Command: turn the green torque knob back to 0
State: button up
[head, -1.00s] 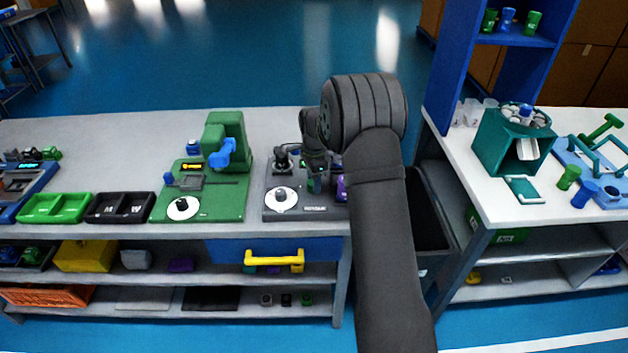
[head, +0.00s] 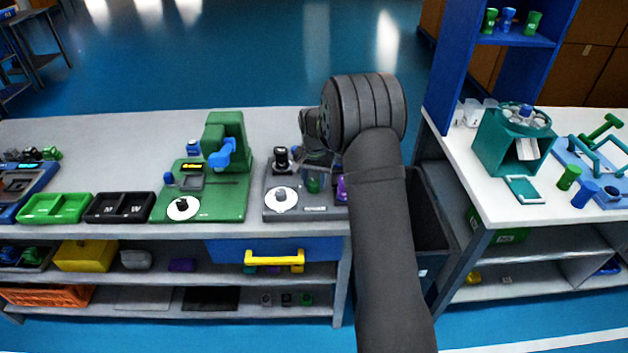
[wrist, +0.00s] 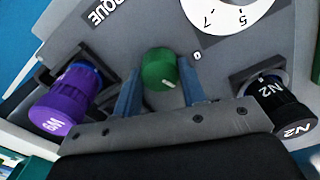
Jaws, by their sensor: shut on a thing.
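The green torque knob (wrist: 160,68) sits on a grey panel in the wrist view, with a short white mark on its face pointing to the lower right. The panel is printed "TORQUE", partly cut off, with a small "0" to the right of the knob. My gripper (wrist: 161,84) has one finger on each side of the knob and is shut on it. In the head view, the green knob (head: 313,186) shows small on the dark grey station (head: 300,212), below my gripper (head: 316,168), whose fingers are hard to make out.
A purple labelled piece (wrist: 65,105) stands left of my gripper and a black "N2" piece (wrist: 272,105) right of it, both close. A white numbered dial (wrist: 228,12) lies above. In the head view, a green station (head: 222,205) stands to the left and a dark bin (head: 428,210) to the right.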

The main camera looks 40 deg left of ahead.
aim_at(314, 182)
jog(key=n, duration=1.2)
jog(key=shift+n, duration=0.3)
dwell(0.4)
jog(key=o, duration=1)
notch_tip(314, 182, up, 17)
jog(key=shift+r, duration=0.2)
